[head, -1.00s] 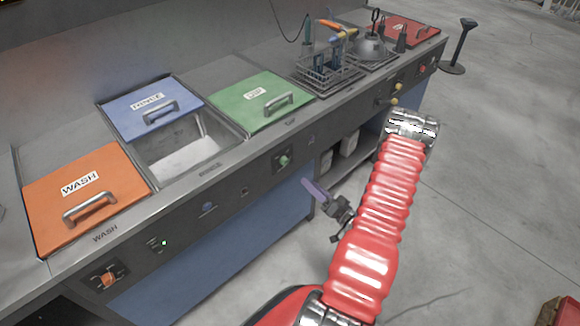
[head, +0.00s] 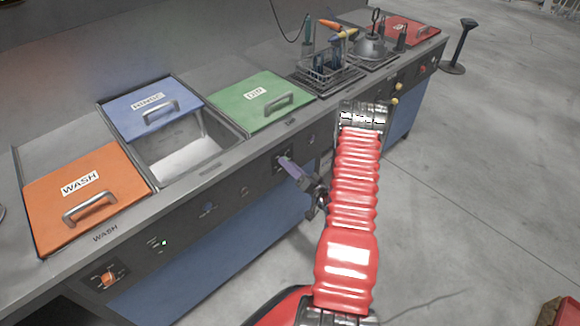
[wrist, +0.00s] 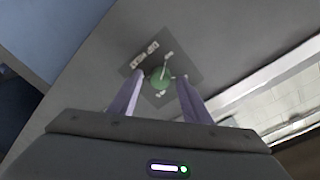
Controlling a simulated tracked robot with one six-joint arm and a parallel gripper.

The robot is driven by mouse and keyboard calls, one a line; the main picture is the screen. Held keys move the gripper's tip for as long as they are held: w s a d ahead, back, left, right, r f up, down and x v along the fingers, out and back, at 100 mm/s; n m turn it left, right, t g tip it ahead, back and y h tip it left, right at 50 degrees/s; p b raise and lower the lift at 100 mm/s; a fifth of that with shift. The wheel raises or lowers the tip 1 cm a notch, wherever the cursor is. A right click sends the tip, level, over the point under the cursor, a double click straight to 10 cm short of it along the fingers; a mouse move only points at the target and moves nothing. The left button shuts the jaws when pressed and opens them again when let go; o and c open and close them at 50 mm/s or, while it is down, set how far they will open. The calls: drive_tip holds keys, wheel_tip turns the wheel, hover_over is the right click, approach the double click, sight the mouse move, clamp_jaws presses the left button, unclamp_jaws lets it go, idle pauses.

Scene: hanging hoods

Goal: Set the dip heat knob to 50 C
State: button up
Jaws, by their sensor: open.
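The dip heat knob is green and round, and sits on a dark square plate on the bench's front panel. In the wrist view the knob (wrist: 161,78) lies ahead between the two purple fingers of my gripper (wrist: 160,80), which are apart and empty. A pale pointer or mark crosses the knob, and small white labels sit around it, too small to read. In the head view my gripper (head: 284,160) is at the front panel below the green DIP lid (head: 262,100), and hides most of the knob. Whether the fingers touch it cannot be told.
An orange knob (head: 108,278) is on the panel at the left, under the orange WASH lid (head: 84,186). The blue RINSE lid (head: 150,103) sits behind a partly open basin (head: 185,150). A wire basket (head: 328,72) stands right of the DIP lid.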

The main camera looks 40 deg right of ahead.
drive_tip(key=shift+c, duration=0.5)
drive_tip(key=c, duration=0.9)
drive_tip(key=shift+c, duration=0.2)
